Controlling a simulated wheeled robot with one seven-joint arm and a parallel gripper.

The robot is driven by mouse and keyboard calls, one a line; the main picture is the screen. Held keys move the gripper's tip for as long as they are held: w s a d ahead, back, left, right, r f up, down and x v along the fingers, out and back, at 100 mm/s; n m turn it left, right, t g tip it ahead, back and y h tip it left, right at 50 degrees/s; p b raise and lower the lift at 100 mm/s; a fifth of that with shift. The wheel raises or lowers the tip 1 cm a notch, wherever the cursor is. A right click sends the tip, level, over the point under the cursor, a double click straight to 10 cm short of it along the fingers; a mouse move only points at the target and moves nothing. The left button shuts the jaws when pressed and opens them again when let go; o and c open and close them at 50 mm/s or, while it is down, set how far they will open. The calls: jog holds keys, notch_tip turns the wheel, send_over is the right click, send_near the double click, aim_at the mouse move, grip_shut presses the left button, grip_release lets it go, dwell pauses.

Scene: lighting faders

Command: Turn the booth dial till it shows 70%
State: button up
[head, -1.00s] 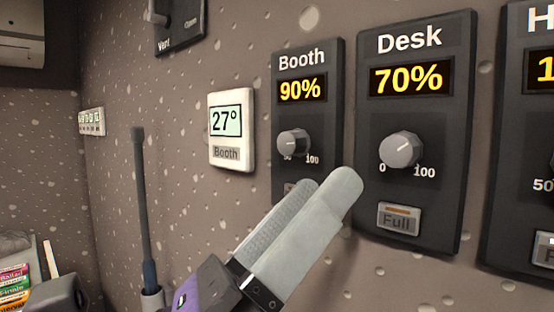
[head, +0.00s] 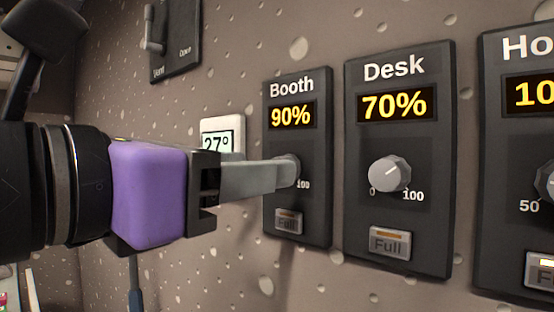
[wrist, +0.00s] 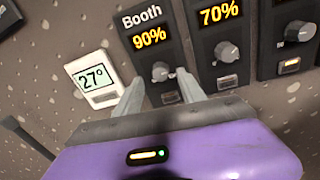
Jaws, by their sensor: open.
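The booth panel (head: 312,218) is dark, with a yellow readout (head: 291,115) of 90%. Its grey dial (head: 293,168) is mostly hidden behind my fingers in the head view. In the wrist view the dial (wrist: 160,72) shows between and beyond my fingertips. My gripper (head: 284,174) reaches in from the left, level with the dial. In the wrist view my gripper (wrist: 158,80) has its fingers apart, one on each side of the dial. I cannot tell whether either finger touches it.
The desk panel (head: 400,240), reading 70%, is close on the right, with its own dial (head: 390,174). A Full button (head: 288,221) sits below the booth dial. A white thermostat (wrist: 92,78) reading 27° is on the left. A vent switch (head: 176,40) is higher up.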

jog(key=shift+x, duration=1.6)
grip_shut()
jog(key=shift+n, duration=0.3)
jog(key=n, duration=0.6)
jog(key=n+g+p, duration=0.1)
jog(key=n, duration=0.6)
jog(key=n+h, duration=0.1)
jog(key=n, duration=0.5)
jog(key=shift+w+a+n, duration=0.15)
jog(key=shift+a+n, duration=0.15)
jog(key=shift+f+p, duration=0.1)
jog(key=shift+p, duration=0.2)
